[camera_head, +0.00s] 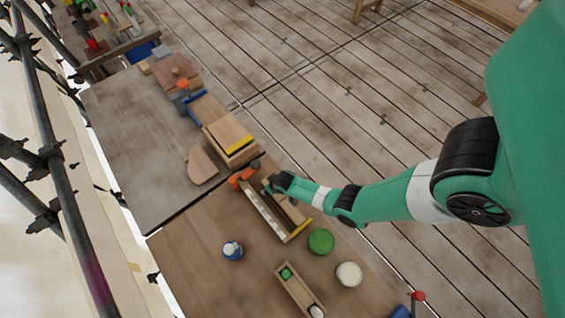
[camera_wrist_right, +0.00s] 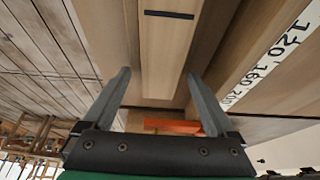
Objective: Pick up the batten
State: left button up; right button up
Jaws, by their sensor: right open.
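The batten (camera_wrist_right: 166,48) is a pale wooden bar with a dark mark across it in the right wrist view. It runs lengthwise between the two fingers of my right gripper (camera_wrist_right: 159,75), which is open. I cannot tell whether either finger touches it. In the head view my right gripper (camera_head: 276,184) is over the far end of a long wooden holder with a white scale strip (camera_head: 265,215). The gripper and arm hide part of the batten there. My left gripper is not in view.
The numbered scale (camera_wrist_right: 270,62) lies right of the batten. An orange clamp-like part (camera_head: 243,175) is beside the gripper. A green tin (camera_head: 321,241), a white tin (camera_head: 349,274), a blue-and-white pot (camera_head: 232,251) and a small wooden tray (camera_head: 292,283) stand nearer. The grey tabletop (camera_head: 130,140) is mostly clear.

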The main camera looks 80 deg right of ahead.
jog(key=shift+f, duration=0.2)
dwell(0.4)
grip_shut()
